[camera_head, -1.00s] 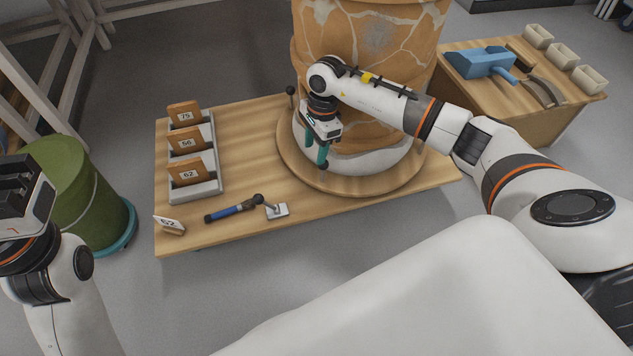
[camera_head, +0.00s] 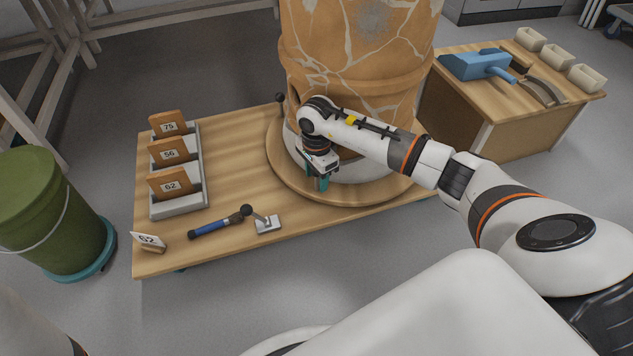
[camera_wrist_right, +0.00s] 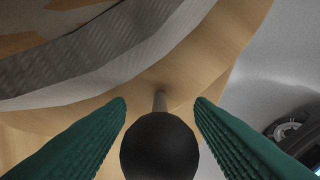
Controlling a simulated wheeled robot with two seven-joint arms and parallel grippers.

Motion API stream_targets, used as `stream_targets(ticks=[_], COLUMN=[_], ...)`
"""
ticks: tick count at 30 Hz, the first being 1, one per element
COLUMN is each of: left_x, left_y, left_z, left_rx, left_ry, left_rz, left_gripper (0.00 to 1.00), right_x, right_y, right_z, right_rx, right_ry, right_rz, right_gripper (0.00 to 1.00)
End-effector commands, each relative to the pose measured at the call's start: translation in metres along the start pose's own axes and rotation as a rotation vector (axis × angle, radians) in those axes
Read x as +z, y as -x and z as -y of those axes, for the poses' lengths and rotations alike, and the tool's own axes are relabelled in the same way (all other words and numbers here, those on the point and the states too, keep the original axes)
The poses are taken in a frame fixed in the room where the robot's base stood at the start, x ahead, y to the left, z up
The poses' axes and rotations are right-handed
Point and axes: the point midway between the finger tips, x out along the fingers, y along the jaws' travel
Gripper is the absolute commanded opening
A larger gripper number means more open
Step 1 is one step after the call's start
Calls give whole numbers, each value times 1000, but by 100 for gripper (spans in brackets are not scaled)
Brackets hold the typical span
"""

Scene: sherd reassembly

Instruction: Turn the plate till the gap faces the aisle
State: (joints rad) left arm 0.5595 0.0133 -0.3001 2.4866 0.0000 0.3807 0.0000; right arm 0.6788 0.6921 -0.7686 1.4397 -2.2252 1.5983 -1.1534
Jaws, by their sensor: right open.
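The plate (camera_head: 285,175) is a round wooden disc on a low wooden table, under a large cracked orange jar (camera_head: 355,70) on a pale base ring. A dark opening (camera_head: 293,112) shows at the jar's lower left, partly behind my arm. A black ball knob (camera_head: 281,98) stands at the plate's back left. My right gripper (camera_head: 319,183) points down at the plate's front left. In the right wrist view its green fingers (camera_wrist_right: 160,110) are open on either side of another black ball knob (camera_wrist_right: 160,147) on a thin peg; I cannot tell whether they touch. My left gripper is out of view.
A green bucket (camera_head: 45,215) stands left. A side table (camera_head: 510,95) stands right.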

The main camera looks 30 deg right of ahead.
Motion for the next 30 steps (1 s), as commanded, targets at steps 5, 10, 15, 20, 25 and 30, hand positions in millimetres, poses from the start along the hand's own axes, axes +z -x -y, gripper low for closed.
stream_targets(ticks=[5, 10, 15, 20, 25, 30], left_x=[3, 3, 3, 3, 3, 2], left_y=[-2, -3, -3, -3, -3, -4], left_z=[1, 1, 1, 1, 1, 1], left_rx=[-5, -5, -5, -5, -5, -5], left_ry=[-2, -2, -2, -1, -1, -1], left_rz=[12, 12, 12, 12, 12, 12], left_gripper=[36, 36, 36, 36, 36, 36], right_x=[0, 0, 0, 0, 0, -2], right_y=[-6, -6, -6, -6, -6, -5], right_z=[0, 0, 0, 0, 0, -1], right_rx=[1, 1, 0, 0, 0, -1], right_ry=[0, 0, 0, 0, -1, -21], right_rz=[0, -1, -1, -1, -1, -1], right_gripper=[48, 48, 29, 3, 0, 0])
